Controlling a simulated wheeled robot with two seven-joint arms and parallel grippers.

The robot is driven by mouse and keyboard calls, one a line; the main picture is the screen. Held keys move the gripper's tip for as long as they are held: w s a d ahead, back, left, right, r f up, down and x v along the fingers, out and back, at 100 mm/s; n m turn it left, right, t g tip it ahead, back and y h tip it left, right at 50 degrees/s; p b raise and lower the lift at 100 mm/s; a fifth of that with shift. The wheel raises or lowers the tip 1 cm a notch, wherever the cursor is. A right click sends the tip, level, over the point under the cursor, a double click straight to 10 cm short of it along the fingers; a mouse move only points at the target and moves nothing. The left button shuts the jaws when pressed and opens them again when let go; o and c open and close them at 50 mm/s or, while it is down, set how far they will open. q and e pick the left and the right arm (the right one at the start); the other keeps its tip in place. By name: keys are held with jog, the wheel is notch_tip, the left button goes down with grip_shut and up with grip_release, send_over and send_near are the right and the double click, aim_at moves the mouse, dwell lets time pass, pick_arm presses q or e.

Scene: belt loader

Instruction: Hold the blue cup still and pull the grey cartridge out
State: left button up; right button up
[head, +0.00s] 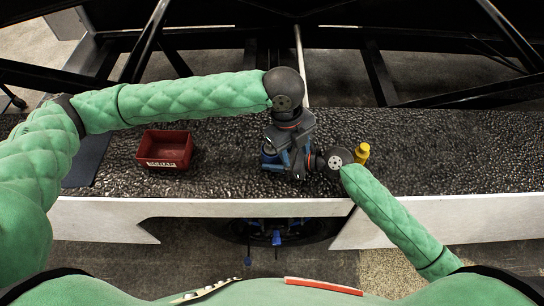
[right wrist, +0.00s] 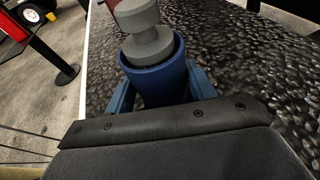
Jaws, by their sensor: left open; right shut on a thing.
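The blue cup (right wrist: 160,78) stands in the right wrist view with its open rim up. The grey cartridge (right wrist: 148,38) sits in the cup, its wide knobbed top standing above the rim. My right gripper (right wrist: 158,92) is shut on the cup, with a blue finger on each side of it. In the head view my left gripper (head: 288,160) is open and points down over the place where the right gripper holds the cup. It hides most of the cup and cartridge there. I cannot tell whether its fingers touch the cartridge.
A red bin (head: 165,164) stands on the dark, bumpy belt (head: 225,172) to the left. A yellow object (head: 362,153) stands close behind my right wrist. A dark flat panel (head: 88,160) lies at far left. The belt at right is clear. Dark frame beams cross the back.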

pick_arm(q)
jog(key=w+a+r, duration=0.1)
jog(key=w+a, duration=0.1)
jog(key=w+a+r+y, duration=0.1)
jog(key=w+a, duration=0.1)
jog(key=w, duration=0.1)
jog(key=w+a+r+m+t+y, duration=0.1)
jog(key=w, duration=0.1)
jog(key=shift+w+a+r, duration=0.15)
jog(key=shift+a+r, duration=0.15)
jog(key=shift+a, duration=0.1)
jog(key=shift+f, duration=4.45)
grip_shut()
jog(key=shift+r, duration=0.75)
jog(key=shift+r, duration=3.85)
